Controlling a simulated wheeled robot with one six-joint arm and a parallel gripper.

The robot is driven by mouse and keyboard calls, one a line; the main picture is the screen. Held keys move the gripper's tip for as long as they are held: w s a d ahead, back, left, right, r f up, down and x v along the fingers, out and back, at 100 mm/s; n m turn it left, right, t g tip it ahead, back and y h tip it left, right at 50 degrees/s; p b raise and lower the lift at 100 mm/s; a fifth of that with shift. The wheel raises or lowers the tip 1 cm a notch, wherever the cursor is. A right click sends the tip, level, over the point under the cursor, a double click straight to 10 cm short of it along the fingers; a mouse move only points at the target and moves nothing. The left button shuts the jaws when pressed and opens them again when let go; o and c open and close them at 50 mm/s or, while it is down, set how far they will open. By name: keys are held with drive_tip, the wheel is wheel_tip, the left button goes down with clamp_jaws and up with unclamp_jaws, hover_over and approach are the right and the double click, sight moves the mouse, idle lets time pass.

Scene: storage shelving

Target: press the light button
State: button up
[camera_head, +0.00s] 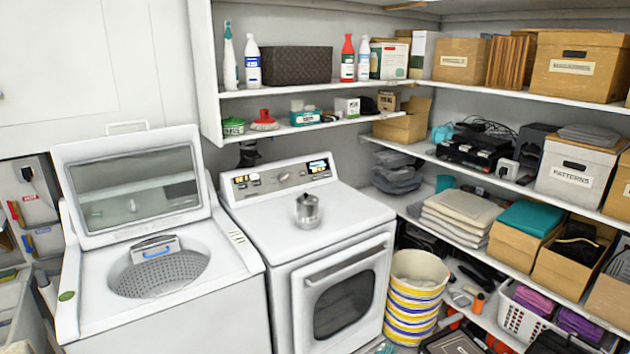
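No button marked as a light button can be made out. The dryer (345,225) has a rear control panel (268,184) with a knob, small buttons and a lit display (318,166). The open-lid washer (175,317) has a narrow strip of small controls (240,238) along its right side; their labels are too small to read. My gripper is not in view.
A silver pot (307,211) stands on the dryer top. A striped bucket (417,290) stands right of the dryer. Loaded shelves (412,160) line the right wall; a shelf (268,91) with bottles hangs above the dryer. The washer lid (133,184) stands upright.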

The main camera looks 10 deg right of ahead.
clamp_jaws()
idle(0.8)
